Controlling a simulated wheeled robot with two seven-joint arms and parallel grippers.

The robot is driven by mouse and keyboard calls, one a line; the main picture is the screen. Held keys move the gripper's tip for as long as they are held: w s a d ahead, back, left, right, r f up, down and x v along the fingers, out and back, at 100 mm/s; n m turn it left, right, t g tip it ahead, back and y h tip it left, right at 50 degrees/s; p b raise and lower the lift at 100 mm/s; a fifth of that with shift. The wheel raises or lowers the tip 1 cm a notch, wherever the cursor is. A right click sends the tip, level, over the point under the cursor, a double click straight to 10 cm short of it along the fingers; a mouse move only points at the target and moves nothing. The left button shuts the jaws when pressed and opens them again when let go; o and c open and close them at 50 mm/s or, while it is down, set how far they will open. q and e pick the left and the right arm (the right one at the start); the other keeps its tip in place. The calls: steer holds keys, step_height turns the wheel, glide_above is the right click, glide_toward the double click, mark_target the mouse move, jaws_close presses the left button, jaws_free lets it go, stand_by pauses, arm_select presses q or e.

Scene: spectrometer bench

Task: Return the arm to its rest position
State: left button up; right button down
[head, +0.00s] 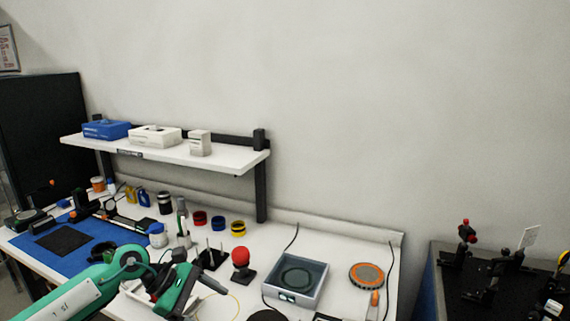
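My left arm, green and white, comes in from the lower left edge and reaches over the front of the white bench (335,240). Its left gripper (212,284) is at the bottom, left of the middle, over or near the bench's front part. Dark parts at its end point to the right. I cannot tell whether the fingers are open or shut, and I see nothing clearly held. My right arm and gripper are not in view.
A red ball-topped knob (240,258) stands close right of the gripper. A grey open box (317,285) and an orange-rimmed disc (367,276) lie further right. A blue mat (30,241) is at left. A shelf (225,162) with boxes overhangs the bench's back.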

arm_select(q)
steer(key=s+d+r+n+t+h, duration=0.2)
steer(key=d+r+n+t+h, duration=0.75)
steer(key=n, duration=0.75)
steer(key=s+a+f+n+t+y, duration=0.3)
steer(key=a+f+n+y, duration=0.5)
steer(key=n, duration=0.7)
steer(key=s+a+f+n+t+y, duration=0.2)
steer(key=a+f+n+y, duration=0.4)
steer(key=f+n+y, duration=0.6)
steer(key=s+a+f+n+g, duration=0.1)
steer(key=s+f+n+g, duration=0.5)
steer(key=s, duration=0.6)
steer(key=s+a+f+n+g, duration=0.1)
steer(key=s+f+n+g, duration=0.45)
steer(key=s, duration=0.55)
step_height(320, 180, down, 31)
steer(key=s+g, duration=0.1)
steer(key=s+a+f, duration=0.1)
steer(key=s+f, duration=0.8)
steer(key=s+a+f+m+g, duration=0.1)
steer(key=s+a+f, duration=0.1)
steer(key=s+f, duration=0.7)
steer(key=shift+s+a+f, duration=0.25)
steer(key=shift+s+a, duration=0.05)
steer(key=shift+s, duration=0.05)
